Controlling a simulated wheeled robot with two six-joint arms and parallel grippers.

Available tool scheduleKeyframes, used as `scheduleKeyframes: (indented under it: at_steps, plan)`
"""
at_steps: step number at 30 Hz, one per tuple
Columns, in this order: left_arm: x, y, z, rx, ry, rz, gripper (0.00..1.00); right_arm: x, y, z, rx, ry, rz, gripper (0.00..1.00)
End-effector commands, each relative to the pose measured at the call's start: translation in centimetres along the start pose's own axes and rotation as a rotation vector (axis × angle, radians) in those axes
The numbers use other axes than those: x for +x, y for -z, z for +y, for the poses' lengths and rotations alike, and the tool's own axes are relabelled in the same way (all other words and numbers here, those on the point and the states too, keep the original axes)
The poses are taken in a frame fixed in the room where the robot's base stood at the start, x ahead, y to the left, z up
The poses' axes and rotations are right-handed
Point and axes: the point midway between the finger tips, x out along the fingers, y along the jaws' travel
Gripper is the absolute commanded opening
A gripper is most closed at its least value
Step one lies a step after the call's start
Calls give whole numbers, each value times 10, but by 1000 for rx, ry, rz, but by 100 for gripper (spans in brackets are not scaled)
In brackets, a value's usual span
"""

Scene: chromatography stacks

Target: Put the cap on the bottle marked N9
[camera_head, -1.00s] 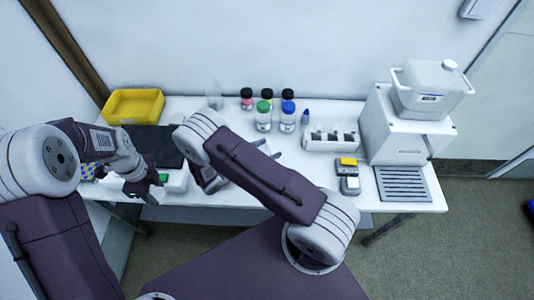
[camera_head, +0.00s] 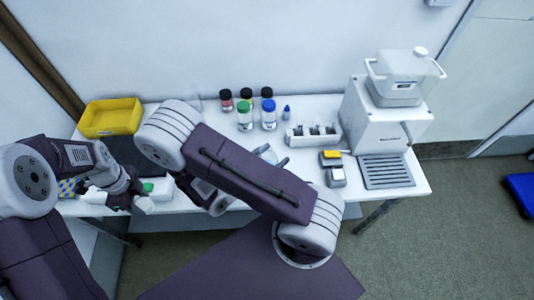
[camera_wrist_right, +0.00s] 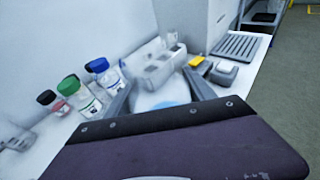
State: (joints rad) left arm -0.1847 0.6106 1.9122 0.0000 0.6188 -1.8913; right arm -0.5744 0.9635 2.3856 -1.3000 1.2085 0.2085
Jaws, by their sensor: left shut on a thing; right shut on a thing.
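My right gripper (camera_wrist_right: 160,95) is shut on a whitish, see-through vessel with a pale blue part (camera_wrist_right: 166,104). It also shows in the head view (camera_head: 267,155), held over the front of the table and partly hidden by my arm. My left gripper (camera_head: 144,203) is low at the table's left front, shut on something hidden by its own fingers. A small green thing (camera_head: 148,187) shows right beside it, by a white box; I cannot tell whether it is held. A green-capped bottle (camera_head: 244,116) and a blue-capped bottle (camera_head: 269,115) stand at the back. No N9 marking is readable.
A yellow bin (camera_head: 110,117) is at back left. The table's front edge is close.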

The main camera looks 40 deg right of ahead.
Motion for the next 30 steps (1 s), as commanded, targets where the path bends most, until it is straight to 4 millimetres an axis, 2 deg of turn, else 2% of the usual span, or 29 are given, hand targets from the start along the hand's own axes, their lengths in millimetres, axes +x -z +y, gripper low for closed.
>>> scheduleKeyframes:
  at_steps: [9,25,26,30]
  plan:
    - [0,0,0,0,0,0,8,-2,-7,-12,0,0,0,6]
    - [0,0,0,0,0,0,8,-3,-9,-14,1,0,-1,6]
    - [0,0,0,0,0,0,8,-3,-9,-14,1,0,-1,54]
    - [0,0,0,0,0,0,8,-3,-9,-14,1,0,-1,15]
